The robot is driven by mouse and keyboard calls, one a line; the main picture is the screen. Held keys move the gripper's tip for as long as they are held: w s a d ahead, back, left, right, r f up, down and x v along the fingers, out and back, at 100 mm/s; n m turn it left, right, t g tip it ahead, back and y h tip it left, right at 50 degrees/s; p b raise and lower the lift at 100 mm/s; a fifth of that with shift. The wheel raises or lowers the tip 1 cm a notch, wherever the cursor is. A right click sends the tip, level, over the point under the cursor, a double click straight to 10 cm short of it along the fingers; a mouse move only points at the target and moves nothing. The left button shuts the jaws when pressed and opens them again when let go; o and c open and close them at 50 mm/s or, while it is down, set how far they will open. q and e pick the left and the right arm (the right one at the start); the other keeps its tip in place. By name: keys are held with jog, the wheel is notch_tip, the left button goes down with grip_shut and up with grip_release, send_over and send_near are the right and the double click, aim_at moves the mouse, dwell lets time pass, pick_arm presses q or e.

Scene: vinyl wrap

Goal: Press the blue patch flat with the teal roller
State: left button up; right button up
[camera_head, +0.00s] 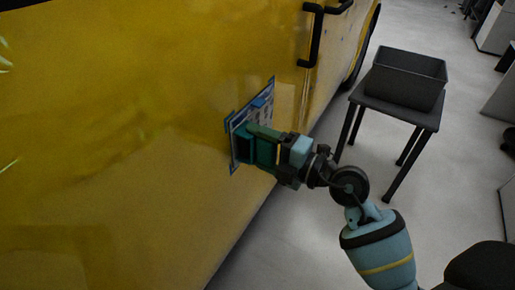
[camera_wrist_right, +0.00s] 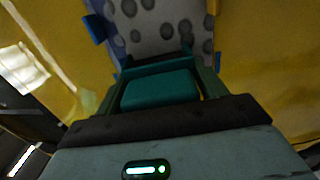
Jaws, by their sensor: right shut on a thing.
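The blue patch (camera_head: 265,99) is on the side of a yellow vehicle (camera_head: 130,110) in the head view. It has a pale face with dark round spots, and blue tabs stand at its edges. In the right wrist view the patch (camera_wrist_right: 158,35) lies straight ahead. My right gripper (camera_head: 277,152) is shut on the teal roller (camera_wrist_right: 160,90), which is at the lower part of the patch. The roller covers part of the patch, and I cannot tell whether it touches the surface. My left gripper is not in view.
A dark side table (camera_head: 397,111) with a grey open bin (camera_head: 405,82) stands to the right of the vehicle. A black door handle (camera_head: 314,36) sticks out above the patch. The grey floor (camera_head: 300,245) is clear between.

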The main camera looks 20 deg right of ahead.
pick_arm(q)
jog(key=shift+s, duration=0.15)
pick_arm(e)
jog(key=shift+w+d, duration=0.4)
jog(key=shift+d, duration=0.1)
jog(key=shift+w+d, duration=0.3)
jog(key=shift+d, duration=0.05)
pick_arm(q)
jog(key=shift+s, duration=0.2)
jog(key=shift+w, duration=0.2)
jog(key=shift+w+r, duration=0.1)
